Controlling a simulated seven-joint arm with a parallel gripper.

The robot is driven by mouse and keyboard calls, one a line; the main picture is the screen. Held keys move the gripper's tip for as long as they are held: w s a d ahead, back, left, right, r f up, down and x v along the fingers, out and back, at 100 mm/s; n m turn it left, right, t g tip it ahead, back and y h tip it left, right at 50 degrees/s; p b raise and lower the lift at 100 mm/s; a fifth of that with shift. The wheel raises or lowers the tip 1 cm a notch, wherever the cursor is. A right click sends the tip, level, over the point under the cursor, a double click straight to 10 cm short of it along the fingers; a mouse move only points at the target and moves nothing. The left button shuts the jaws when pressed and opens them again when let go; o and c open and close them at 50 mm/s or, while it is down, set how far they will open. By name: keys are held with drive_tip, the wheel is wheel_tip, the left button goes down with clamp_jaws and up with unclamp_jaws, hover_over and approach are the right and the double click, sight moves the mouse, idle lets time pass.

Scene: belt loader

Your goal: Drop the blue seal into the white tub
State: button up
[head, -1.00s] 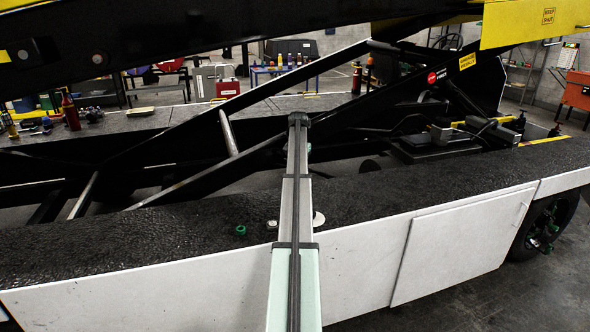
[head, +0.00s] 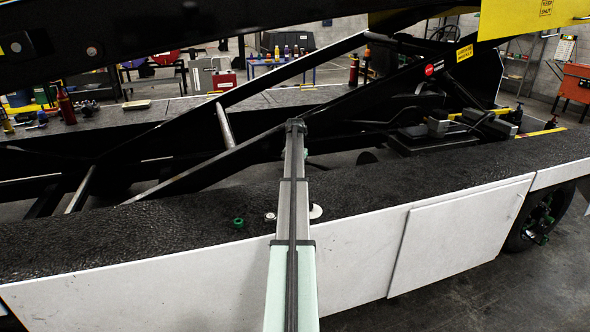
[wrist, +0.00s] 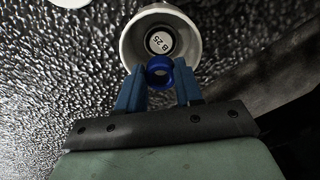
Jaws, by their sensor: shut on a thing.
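The blue seal (wrist: 160,83) is a small dark blue ring. In the wrist view my gripper (wrist: 158,76) is shut on it, one blue finger on each side. The white tub (wrist: 129,40) is round, with a label reading "B 25" inside its rim. The seal overlaps the near edge of the tub's opening in this view; its height above the tub is hard to tell. In the head view my arm hides the gripper and the seal, and I cannot make out the tub for sure.
A green ring (head: 239,223) and a white disc (head: 316,211) lie on the black textured ledge (head: 420,192). Part of a white round thing (wrist: 70,2) shows at the wrist view's top edge. Black loader beams (head: 200,165) rise behind the ledge.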

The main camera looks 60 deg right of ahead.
drive_tip(key=o, duration=1.1)
wheel_tip(320, 180, up, 14)
drive_tip(key=shift+f, duration=0.1)
idle(0.6)
